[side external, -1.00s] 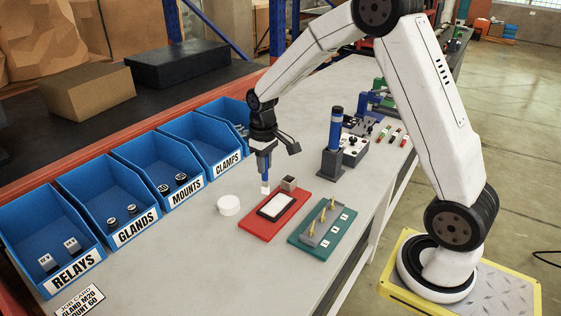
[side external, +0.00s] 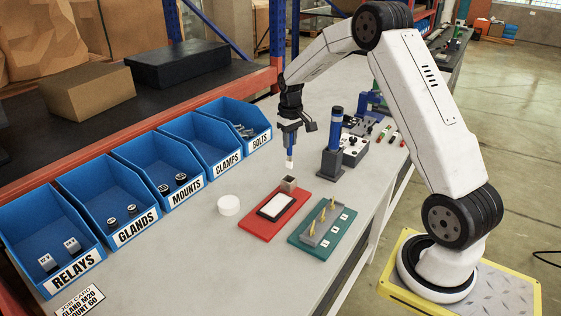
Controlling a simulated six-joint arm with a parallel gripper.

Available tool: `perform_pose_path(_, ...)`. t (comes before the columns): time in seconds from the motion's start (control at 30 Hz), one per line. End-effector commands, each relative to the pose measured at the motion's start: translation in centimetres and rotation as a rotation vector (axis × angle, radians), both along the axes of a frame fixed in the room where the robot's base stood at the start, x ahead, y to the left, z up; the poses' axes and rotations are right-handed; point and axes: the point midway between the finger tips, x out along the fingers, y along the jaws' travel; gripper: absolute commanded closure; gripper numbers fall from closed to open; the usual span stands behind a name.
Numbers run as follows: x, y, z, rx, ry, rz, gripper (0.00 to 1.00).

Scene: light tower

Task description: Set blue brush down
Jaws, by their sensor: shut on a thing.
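The blue brush (side external: 289,152) hangs upright with its white tip down. My gripper (side external: 289,128) is shut on its upper part. The tip is above the grey tabletop, just behind the small open holder (side external: 288,183) on the red tray (side external: 257,231). I cannot tell the exact gap between the tip and the table. A white pad (side external: 276,206) in a dark frame lies on the red tray in front of the holder.
Blue bins (side external: 149,216) stand in a row on the left. A white round disc (side external: 229,205) lies left of the red tray. A green tray (side external: 298,239) with yellow pieces and a blue tower (side external: 335,130) in a dark base stand to the right.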

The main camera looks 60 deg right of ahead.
Motion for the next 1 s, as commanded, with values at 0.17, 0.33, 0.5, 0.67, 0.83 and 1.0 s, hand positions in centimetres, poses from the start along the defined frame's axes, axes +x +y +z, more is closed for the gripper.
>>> perform_pose_path(0.17, 0.0, 0.1, -1.2, 0.002, 0.003, 0.001, 1.00)
perform_pose_path(0.33, 0.0, 0.1, -3.2, 0.002, 0.003, 0.001, 1.00)
perform_pose_path(0.5, 0.0, 0.1, -4.0, 0.000, 0.000, 0.001, 1.00)
perform_pose_path(0.67, 0.0, 0.1, -4.2, 0.000, 0.000, 0.001, 1.00)
perform_pose_path(0.83, 0.0, 0.1, -5.6, 0.000, 0.001, 0.001, 1.00)
perform_pose_path(1.0, 0.0, 0.1, -7.5, 0.000, 0.001, 0.001, 1.00)
